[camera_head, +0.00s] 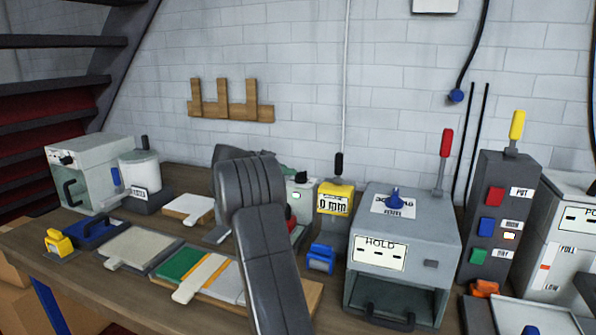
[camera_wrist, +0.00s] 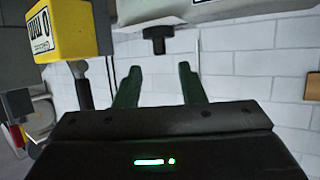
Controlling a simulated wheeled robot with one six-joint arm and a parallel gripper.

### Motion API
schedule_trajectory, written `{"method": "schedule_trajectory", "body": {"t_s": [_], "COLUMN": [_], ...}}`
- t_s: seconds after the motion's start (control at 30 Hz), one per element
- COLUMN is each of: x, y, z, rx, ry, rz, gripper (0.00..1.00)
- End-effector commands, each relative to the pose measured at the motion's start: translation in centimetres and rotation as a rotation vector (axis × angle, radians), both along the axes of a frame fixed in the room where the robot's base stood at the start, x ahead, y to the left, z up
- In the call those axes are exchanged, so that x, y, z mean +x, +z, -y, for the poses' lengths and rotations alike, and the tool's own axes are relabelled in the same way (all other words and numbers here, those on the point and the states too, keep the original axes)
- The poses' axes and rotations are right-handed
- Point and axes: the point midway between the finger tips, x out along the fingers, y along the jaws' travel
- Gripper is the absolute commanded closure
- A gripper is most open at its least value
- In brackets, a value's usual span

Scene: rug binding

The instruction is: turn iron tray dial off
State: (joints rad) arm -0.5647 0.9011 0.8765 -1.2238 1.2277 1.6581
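A pale grey box (camera_head: 300,196) stands behind my arm in the head view, with a small black knob (camera_head: 301,178) on top. The same black knob (camera_wrist: 155,42) shows in the wrist view, which looks upside down, on the pale box (camera_wrist: 200,10). I take it for the iron tray dial, but no readable label confirms this. My gripper (camera_wrist: 159,68) is open and empty. Its two dark green fingers are apart, and the knob is just beyond the gap between their tips, not visibly touched. In the head view my arm mostly hides the gripper. The dial's setting cannot be read.
A yellow-topped gauge (camera_head: 335,198) reading 0 mm stands close to the right of the pale box, also in the wrist view (camera_wrist: 62,30). A grey HOLD machine (camera_head: 437,237) stands further right. Pads and trays cover the bench's left. A brick wall is behind.

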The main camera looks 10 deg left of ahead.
Motion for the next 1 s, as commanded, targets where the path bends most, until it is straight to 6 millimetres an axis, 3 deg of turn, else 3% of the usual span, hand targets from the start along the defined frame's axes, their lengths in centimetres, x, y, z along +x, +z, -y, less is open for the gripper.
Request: {"method": "schedule_trajectory", "body": {"t_s": [0.3, 0.73, 0.9, 1.0], "x": [3.6, 4.2, 4.2, 4.2], "y": [-1.9, -2.4, -2.3, -2.3], "z": [3.2, 3.7, 3.7, 3.7], "rx": [0.001, 0.001, 0.001, 0.001], "ry": [0.000, 0.001, 0.001, 0.001], "rz": [0.000, -0.001, -0.001, -0.001], "gripper": [0.64, 0.64, 0.97, 1.00]}}
